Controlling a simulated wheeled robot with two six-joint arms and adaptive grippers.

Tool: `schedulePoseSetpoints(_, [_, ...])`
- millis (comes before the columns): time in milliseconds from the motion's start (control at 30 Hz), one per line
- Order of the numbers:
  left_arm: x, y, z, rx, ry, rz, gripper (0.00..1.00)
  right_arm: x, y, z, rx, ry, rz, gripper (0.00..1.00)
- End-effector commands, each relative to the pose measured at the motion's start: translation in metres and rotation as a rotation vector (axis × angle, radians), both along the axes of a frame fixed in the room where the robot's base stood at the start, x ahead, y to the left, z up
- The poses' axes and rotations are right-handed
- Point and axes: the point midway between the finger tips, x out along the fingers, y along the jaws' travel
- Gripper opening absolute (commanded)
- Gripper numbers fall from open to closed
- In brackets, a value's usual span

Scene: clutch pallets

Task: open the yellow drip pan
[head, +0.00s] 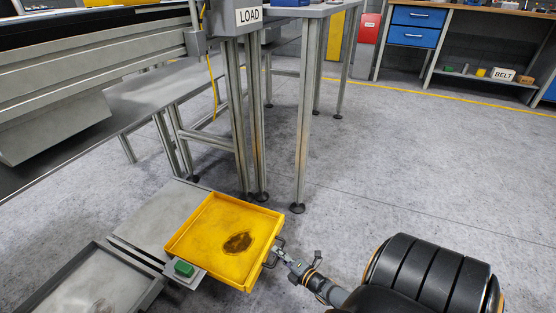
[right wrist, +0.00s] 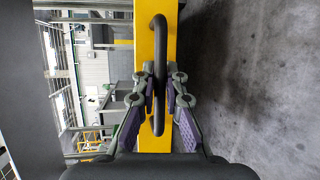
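The yellow drip pan (head: 205,215) is a shallow square tray low above the floor, with a dark oily stain inside. It stands out to the right of a grey plate (head: 165,215), its inside in plain view. A dark bar handle (head: 271,257) is on its right front side. My right gripper (head: 284,257) is at this handle. In the right wrist view the handle (right wrist: 159,50) runs upright between the two fingers, which close in on it from both sides against the yellow front (right wrist: 146,145). My left gripper is not in view.
A green block (head: 184,268) sits on a grey bracket at the pan's near corner. A grey tray (head: 85,285) lies at the lower left. Metal legs (head: 304,125) of the LOAD stand rise behind the pan. The floor to the right is clear.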

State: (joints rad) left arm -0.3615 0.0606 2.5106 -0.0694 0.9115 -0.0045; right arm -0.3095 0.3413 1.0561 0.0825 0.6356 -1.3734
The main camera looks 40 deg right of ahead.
Motion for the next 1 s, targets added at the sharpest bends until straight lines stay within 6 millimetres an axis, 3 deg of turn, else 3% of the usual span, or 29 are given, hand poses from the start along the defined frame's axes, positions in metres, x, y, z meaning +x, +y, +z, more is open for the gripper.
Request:
schedulePoseSetpoints(167, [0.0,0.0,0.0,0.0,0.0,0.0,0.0,0.0,0.0,0.0,0.0,0.0,0.0,0.34])
schedulePoseSetpoints(467, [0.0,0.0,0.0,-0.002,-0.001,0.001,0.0,-0.002,0.0,0.0,0.0,0.001,0.0,0.34])
schedulePoseSetpoints(567, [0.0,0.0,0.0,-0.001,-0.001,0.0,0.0,-0.015,0.0,0.001,-0.001,0.003,0.001,0.34])
schedulePoseSetpoints(800, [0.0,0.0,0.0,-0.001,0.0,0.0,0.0,-0.072,0.001,0.012,-0.001,0.005,0.002,0.34])
schedulePoseSetpoints(1000, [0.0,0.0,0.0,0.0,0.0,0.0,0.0,-0.108,0.001,0.018,0.0,0.004,0.001,0.34])
